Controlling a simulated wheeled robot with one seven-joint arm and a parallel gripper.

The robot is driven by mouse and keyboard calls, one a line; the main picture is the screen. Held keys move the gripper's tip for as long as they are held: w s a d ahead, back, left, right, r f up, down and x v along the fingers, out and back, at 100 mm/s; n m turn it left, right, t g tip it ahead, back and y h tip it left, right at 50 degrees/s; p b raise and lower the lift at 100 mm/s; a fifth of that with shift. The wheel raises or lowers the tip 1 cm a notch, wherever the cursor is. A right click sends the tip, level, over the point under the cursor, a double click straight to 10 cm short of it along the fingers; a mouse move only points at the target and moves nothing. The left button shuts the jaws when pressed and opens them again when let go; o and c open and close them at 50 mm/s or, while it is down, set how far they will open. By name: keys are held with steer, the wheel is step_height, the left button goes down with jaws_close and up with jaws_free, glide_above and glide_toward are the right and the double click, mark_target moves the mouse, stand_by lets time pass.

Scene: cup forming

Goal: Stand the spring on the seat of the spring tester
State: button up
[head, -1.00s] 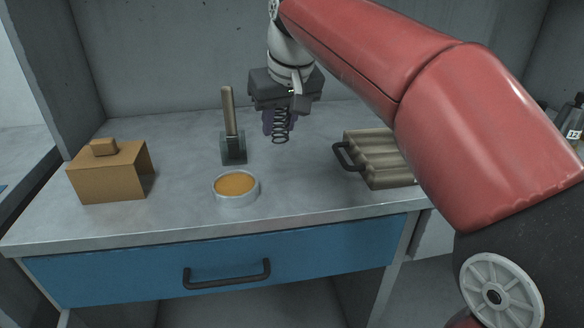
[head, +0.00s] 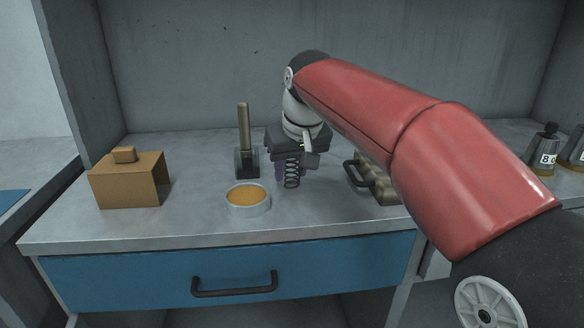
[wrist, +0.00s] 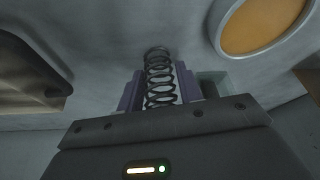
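The dark coil spring (head: 292,174) is upright in my gripper (head: 286,168), its lower end close above or at the bench top; I cannot tell if it touches. In the wrist view the spring (wrist: 158,75) stands between the two purple fingers of my gripper (wrist: 158,92), which are closed on its near part; its far end sticks out free. No thing is clearly recognisable as the spring tester. A round grey dish with an orange top (head: 248,198) is left of and nearer than the spring; it also shows upper right in the wrist view (wrist: 262,22).
A wooden-handled tool with a grey block (head: 246,160) stands just left of the gripper. A ribbed grey block with a handle (head: 384,187) is close on the right, partly behind my arm. A tan box (head: 128,182) is far left. Labelled weights (head: 543,158) stand far right.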

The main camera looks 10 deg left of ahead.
steer(key=shift+o, duration=1.4)
steer(key=shift+r, duration=0.5)
steer(key=p+v, duration=0.2)
steer(key=v, duration=0.9)
